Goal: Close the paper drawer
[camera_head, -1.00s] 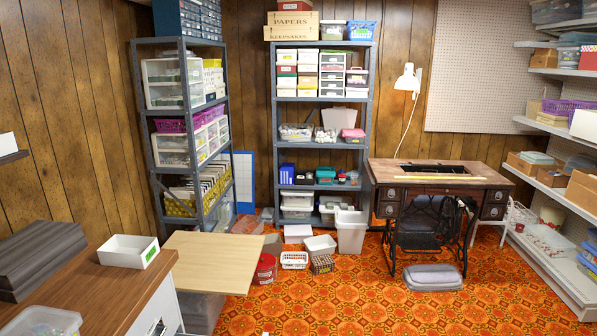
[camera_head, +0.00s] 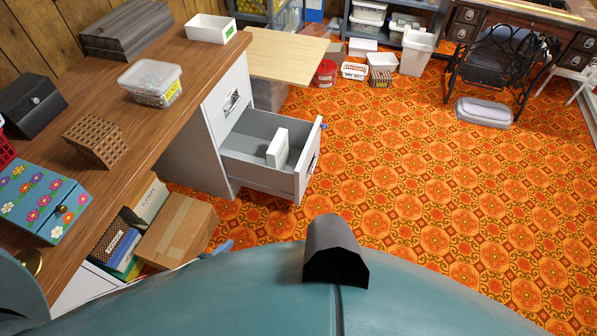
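The paper drawer (camera_head: 260,174) is the white lower drawer of the desk unit at centre left in the head view. It is pulled well out, and its grey inside shows. A white upright block (camera_head: 280,147) stands inside it. The drawer front (camera_head: 308,161) faces right and has a dark handle on it. The drawer above it (camera_head: 231,99) is shut. Neither of my grippers can be made out in this view.
The wooden desktop (camera_head: 150,110) carries a clear tub (camera_head: 152,82), a white tray (camera_head: 211,28) and a flowered box (camera_head: 40,199). A cardboard box (camera_head: 175,230) stands on the floor left of the drawer. The orange patterned floor (camera_head: 400,170) right of the drawer is clear.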

